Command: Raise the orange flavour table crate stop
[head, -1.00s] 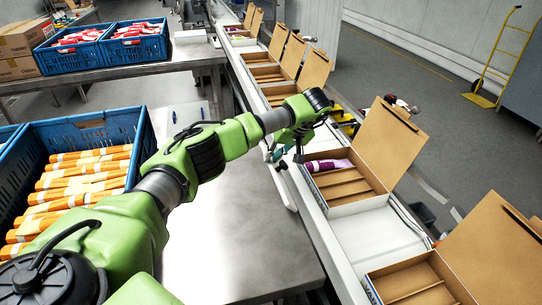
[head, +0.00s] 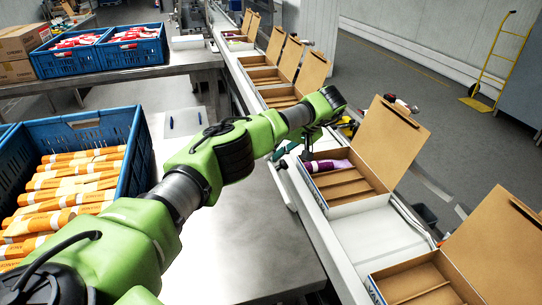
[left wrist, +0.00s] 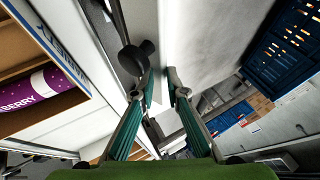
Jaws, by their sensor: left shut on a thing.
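The orange flavour table (head: 245,235) is the steel table beside the conveyor, with a blue crate (head: 140,160) of orange packets at its left. A dark stop with a round black knob (head: 283,164) stands at the table's conveyor edge; it also shows in the left wrist view (left wrist: 132,58). My left gripper (head: 290,150) reaches across to this edge. In the left wrist view its teal fingers (left wrist: 157,82) are close together beside the knob, shut on a part of the stop. The exact grip point is unclear. My right gripper is not in view.
Open cardboard boxes stand along the conveyor (head: 385,240). The nearest box to the gripper (head: 345,185) holds a purple berry packet (head: 328,165). Blue crates (head: 135,45) of red packets stand on the far table. The steel tabletop in front is clear.

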